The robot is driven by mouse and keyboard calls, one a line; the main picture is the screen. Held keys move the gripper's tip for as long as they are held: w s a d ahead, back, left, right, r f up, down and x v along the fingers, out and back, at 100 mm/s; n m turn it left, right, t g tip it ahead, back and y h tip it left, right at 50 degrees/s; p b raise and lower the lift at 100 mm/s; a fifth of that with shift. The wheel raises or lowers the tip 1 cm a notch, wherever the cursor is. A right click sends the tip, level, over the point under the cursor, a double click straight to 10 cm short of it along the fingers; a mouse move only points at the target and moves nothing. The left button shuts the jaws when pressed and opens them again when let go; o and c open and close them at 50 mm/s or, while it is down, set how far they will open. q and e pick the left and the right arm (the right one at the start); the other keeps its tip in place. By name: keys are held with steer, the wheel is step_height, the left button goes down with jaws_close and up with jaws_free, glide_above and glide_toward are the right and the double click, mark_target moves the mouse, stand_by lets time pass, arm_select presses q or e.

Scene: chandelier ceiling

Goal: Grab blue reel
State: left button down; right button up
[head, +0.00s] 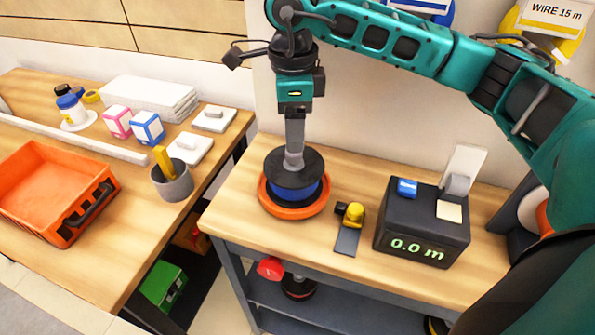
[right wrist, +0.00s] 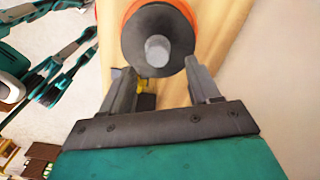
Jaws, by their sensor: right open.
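The blue reel (head: 307,191) stands upright on an orange round base (head: 293,211) on the right bench. Its blue winding shows below a wide dark top flange (head: 275,170). In the right wrist view the flange (right wrist: 140,42) is seen from above, with a grey round hub (right wrist: 157,50) at its middle. My right gripper (head: 294,158) is above the reel, pointing down. Its fingers are apart in the right wrist view (right wrist: 157,68), with the hub beyond their tips and no object clamped. Whether a finger touches the flange is unclear. My left gripper is not seen.
Beside the reel are a small yellow-and-black device (head: 350,222) and a black meter box (head: 422,222) reading 0.0 m. The left table holds an orange crate (head: 50,190), a grey cup (head: 172,182) and small boxes. A gap separates the tables. Labelled reels hang on the wall.

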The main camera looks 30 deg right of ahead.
mark_target(294, 169)
steer(key=shift+f, duration=0.5)
step_height(294, 169, down, 5)
steer(key=shift+s+a+r+b, duration=0.1)
steer(key=shift+s+b, duration=0.05)
steer(key=shift+b, duration=0.7)
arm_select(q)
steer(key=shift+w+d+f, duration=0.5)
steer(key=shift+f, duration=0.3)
arm_select(e)
steer(key=shift+c, duration=0.6)
jaws_close()
steer(key=shift+r, duration=0.1)
